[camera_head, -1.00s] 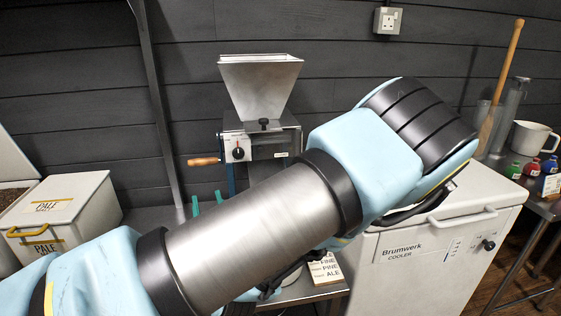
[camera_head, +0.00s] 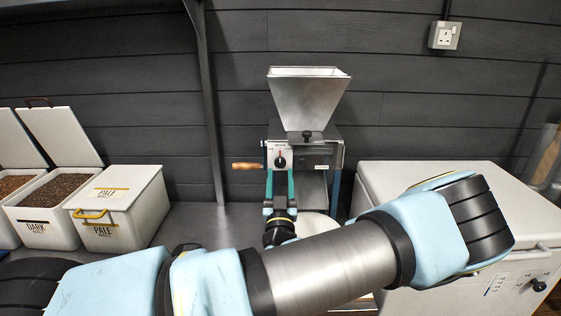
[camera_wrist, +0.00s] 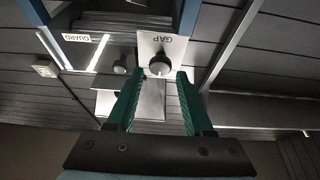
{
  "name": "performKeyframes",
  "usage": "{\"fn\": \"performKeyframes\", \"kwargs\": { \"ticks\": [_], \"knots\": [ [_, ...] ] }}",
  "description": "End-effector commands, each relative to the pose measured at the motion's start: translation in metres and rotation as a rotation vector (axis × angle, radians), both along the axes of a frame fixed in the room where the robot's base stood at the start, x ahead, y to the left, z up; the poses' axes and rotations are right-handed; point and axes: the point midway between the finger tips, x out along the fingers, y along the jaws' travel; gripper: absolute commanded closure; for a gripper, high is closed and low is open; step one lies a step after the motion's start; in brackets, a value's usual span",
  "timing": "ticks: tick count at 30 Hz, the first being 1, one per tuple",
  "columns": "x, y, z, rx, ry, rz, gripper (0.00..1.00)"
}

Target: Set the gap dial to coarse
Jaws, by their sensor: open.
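The malt mill stands against the back wall with a steel hopper (camera_head: 309,98) on top. Its gap dial (camera_head: 280,161) is a black round knob on a pale plate, above my gripper's fingertips. In the wrist view the dial (camera_wrist: 160,66) sits under the upside-down word GAP. My gripper (camera_head: 280,175) has green fingers pointing up at the dial. It also shows in the wrist view (camera_wrist: 161,76), fingers apart, the knob just beyond their tips. Contact cannot be told.
A wooden crank handle (camera_head: 247,166) sticks out left of the dial. A GUARD label (camera_wrist: 77,38) and another knob (camera_wrist: 120,64) show beside it in the wrist view. A pale malt bin (camera_head: 128,205) is at left; a white cooler (camera_head: 505,235) is at right.

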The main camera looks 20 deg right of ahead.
Motion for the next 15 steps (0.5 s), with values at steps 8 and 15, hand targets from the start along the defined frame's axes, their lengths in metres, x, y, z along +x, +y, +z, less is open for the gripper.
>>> {"fn": "performKeyframes", "kwargs": {
  "ticks": [8, 15],
  "knots": [
    [0.030, -0.014, 0.016, 0.000, -0.001, 0.000, 0.48],
    [0.035, -0.016, 0.017, 0.000, -0.001, 0.000, 0.48]
  ]
}}
